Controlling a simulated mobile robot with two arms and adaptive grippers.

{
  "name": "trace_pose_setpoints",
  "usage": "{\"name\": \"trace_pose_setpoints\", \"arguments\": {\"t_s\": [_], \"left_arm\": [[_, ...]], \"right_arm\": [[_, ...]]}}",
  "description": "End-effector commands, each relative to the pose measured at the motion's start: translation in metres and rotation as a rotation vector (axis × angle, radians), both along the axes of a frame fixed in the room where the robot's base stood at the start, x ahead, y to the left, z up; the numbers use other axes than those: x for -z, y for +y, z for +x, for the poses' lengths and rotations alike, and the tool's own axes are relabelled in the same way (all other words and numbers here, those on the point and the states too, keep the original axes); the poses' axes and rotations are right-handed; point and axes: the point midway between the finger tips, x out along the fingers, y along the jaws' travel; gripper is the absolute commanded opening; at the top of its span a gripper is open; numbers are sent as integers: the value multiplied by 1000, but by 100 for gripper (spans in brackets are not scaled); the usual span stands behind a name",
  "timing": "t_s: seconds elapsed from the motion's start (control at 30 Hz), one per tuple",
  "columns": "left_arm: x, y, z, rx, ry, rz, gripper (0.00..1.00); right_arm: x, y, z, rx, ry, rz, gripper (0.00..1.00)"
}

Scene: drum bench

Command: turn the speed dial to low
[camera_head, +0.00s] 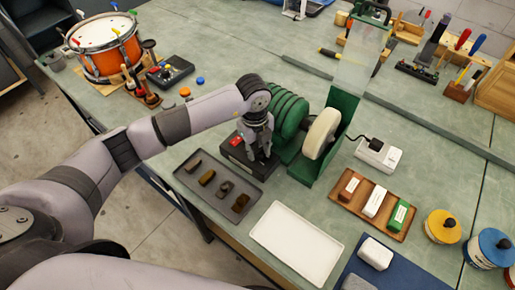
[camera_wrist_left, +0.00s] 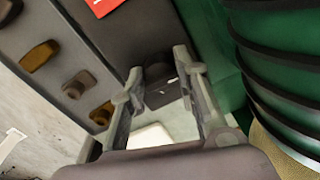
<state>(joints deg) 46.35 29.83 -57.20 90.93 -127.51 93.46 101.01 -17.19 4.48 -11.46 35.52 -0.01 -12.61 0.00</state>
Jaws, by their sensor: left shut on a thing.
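A dark control box (camera_head: 232,154) with a red part on top stands against the left side of the green machine (camera_head: 290,115). My left gripper (camera_head: 258,158) reaches down over the box's near end. In the left wrist view my left gripper (camera_wrist_left: 160,75) has its two fingers on either side of the black speed dial (camera_wrist_left: 158,93) and is shut on it. In the head view the dial is hidden by the fingers. The red part (camera_wrist_left: 103,5) also shows at the top of the wrist view. I cannot read any dial marking. My right gripper is out of view.
A dark tray (camera_head: 190,181) with several brown pieces lies left of the box. An empty white tray (camera_head: 297,243) lies in front. A pale wheel (camera_head: 321,134) is at the machine's right, with a wooden tray of blocks (camera_head: 373,205) beyond. An orange drum (camera_head: 106,48) stands far left.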

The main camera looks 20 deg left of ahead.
Motion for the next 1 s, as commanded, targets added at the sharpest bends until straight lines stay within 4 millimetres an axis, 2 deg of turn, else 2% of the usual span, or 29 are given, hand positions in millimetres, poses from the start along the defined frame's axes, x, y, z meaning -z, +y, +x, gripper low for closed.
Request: {"name": "trace_pose_setpoints", "arguments": {"t_s": [0.3,0.83,0.87,1.0], "left_arm": [[-1,0,0,-116,-2,-1,1],[-1,-1,1,-140,-2,-2,1],[-1,-1,0,-140,-2,-2,30],[-1,-1,0,-139,-1,-2,39]], "right_arm": [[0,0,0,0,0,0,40],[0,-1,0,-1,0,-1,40],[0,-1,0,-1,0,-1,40],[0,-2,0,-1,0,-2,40]]}}
